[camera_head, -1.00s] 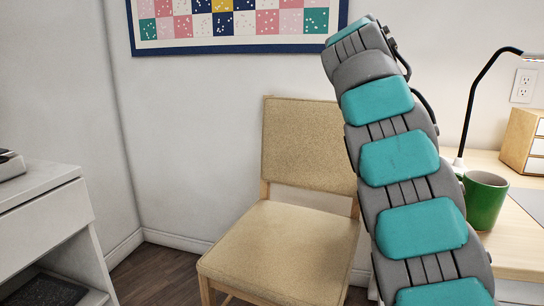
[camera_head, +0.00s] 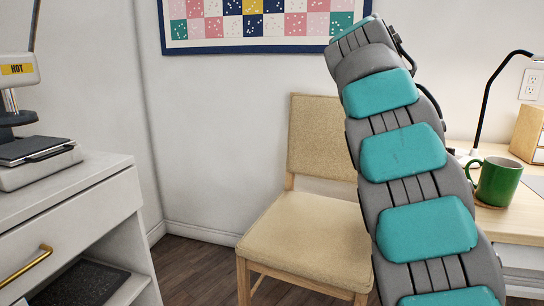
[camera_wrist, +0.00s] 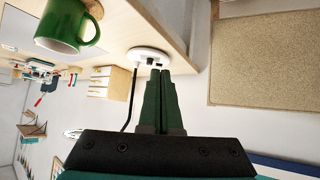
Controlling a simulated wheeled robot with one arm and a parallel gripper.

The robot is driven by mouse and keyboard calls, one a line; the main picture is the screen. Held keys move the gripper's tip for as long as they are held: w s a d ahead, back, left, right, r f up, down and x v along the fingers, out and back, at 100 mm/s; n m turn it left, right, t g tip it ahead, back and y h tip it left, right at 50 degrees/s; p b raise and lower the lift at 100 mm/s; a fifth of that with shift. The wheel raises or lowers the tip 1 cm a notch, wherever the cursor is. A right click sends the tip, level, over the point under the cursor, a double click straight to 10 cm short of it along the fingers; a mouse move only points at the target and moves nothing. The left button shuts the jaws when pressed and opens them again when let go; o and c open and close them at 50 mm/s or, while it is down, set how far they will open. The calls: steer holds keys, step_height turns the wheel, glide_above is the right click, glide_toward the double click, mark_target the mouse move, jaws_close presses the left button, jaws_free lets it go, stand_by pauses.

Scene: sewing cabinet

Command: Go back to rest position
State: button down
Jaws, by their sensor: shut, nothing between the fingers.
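My gripper (camera_wrist: 163,75) shows in the wrist view with its two dark fingers together and nothing between them. It points toward the white round lamp base (camera_wrist: 148,55) on the wooden desk; whether it touches anything there I cannot tell, but it appears apart. In the head view my arm rises, bent, across the right half, and the gripper itself is not visible there.
A beige chair (camera_head: 305,240) stands behind my arm. A green mug (camera_head: 497,183) sits on the desk at right, near a black lamp (camera_head: 489,95) and a small drawer box (camera_head: 530,132). A white cabinet (camera_head: 75,225) with a heat press (camera_head: 38,165) is at left.

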steer(key=s+a+f+n+g+y, duration=0.2)
steer(key=s+a+f, duration=0.3)
steer(key=s+f, duration=0.6)
steer(key=s+a+f+n+g+y+p, duration=0.1)
steer(key=s+a+f+n+g+y, duration=0.2)
steer(key=s+a+f, duration=0.3)
steer(key=s+a+f+n+g+y, duration=0.2)
steer(key=s+a+f+n, duration=0.3)
steer(key=s+f, duration=1.2)
steer(key=s+y, duration=0.1)
steer(key=s, duration=1)
steer(key=shift+s+a+p, duration=0.35)
steer(key=shift+p, duration=0.05)
